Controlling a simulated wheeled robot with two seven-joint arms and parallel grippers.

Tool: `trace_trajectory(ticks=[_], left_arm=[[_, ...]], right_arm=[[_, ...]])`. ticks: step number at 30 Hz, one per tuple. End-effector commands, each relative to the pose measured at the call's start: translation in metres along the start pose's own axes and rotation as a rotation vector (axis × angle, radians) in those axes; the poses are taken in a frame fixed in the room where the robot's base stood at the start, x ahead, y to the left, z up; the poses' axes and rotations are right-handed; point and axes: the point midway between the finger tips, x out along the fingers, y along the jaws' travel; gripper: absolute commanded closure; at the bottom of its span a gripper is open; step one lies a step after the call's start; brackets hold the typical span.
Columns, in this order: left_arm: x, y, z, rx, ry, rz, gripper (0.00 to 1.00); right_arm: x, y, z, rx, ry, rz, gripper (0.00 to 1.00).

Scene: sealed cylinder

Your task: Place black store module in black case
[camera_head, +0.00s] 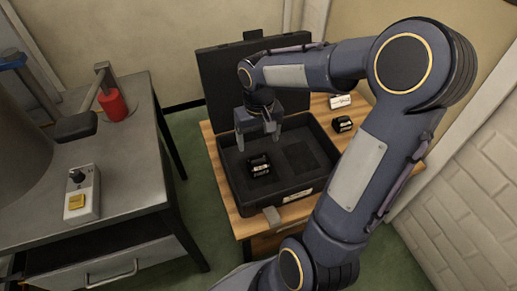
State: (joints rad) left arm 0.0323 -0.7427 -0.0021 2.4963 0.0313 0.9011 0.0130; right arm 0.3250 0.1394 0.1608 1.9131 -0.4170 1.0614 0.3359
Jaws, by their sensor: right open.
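The open black case (230,186) stands on a wooden table, with its lid (217,85) raised at the back. A small black module (259,166) with white markings sits inside the case, on the left side. A second small black module (342,124) lies on the table to the right of the case. My right gripper (259,141) is open and empty, pointing down over the left part of the case, just above and behind the module inside. My left gripper is out of view.
A white label card (340,102) stands at the table's back right. A dark square recess (301,156) in the case is empty. At left, a metal bench (140,185) holds a red cylinder (113,104) and a control box with a yellow button (77,202).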

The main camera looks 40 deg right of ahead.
Motion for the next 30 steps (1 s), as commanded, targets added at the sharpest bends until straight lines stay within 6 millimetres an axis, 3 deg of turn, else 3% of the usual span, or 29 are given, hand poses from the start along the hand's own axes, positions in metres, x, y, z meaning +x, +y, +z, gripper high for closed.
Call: trace_trajectory(ticks=[4, 8, 12, 15, 21, 30], left_arm=[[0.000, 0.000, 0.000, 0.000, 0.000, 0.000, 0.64], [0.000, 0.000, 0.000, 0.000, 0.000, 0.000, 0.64], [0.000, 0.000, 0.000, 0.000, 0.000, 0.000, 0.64], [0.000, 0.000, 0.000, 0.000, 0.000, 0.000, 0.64], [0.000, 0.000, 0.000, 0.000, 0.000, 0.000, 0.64], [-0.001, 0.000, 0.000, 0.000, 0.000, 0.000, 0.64]], right_arm=[[-0.027, -0.009, 0.031, -0.024, 0.069, -0.053, 0.22], [-0.050, -0.026, 0.079, -0.064, 0.173, -0.154, 0.22], [-0.059, -0.044, 0.127, -0.104, 0.282, -0.278, 0.22], [-0.059, -0.055, 0.151, -0.128, 0.345, -0.354, 0.22], [-0.057, -0.065, 0.172, -0.150, 0.403, -0.427, 0.22], [-0.057, -0.066, 0.173, -0.151, 0.404, -0.430, 0.22]])
